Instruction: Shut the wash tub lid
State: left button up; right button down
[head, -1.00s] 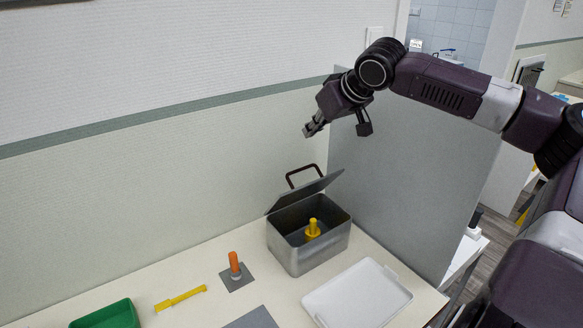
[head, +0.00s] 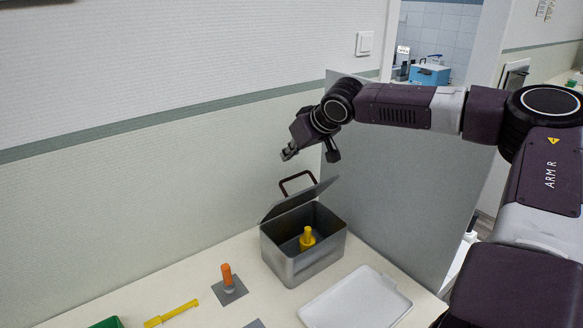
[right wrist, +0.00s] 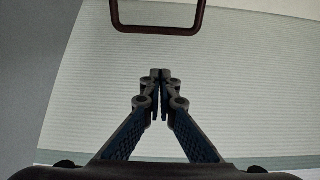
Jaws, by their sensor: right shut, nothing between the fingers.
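The grey metal wash tub (head: 292,266) stands on the counter with its lid (head: 298,199) raised and tilted above the back of the opening. A dark brown handle (head: 297,181) sits on the lid; it also shows at the top of the right wrist view (right wrist: 157,28). A yellow peg-like item (head: 307,239) stands inside the tub. My right gripper (head: 289,153) is above and behind the lid, apart from it. In the right wrist view its fingertips (right wrist: 160,76) are together and empty. My left gripper is not in view.
A white tray (head: 355,300) lies right of the tub. An orange-handled item (head: 227,275) stands on a small grey plate to its left, near a yellow tool (head: 171,313) and a green container (head: 106,323). A grey partition (head: 395,180) stands to the right; a wall runs behind.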

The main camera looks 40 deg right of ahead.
jog(key=f, duration=0.1)
jog(key=s+f+p, duration=0.1)
jog(key=f+p, duration=0.1)
jog(key=shift+s+f, duration=0.3)
jog(key=shift+f, duration=0.1)
jog(key=shift+a, duration=0.1)
jog(key=shift+w+f, duration=0.1)
jog(key=shift+f, duration=0.1)
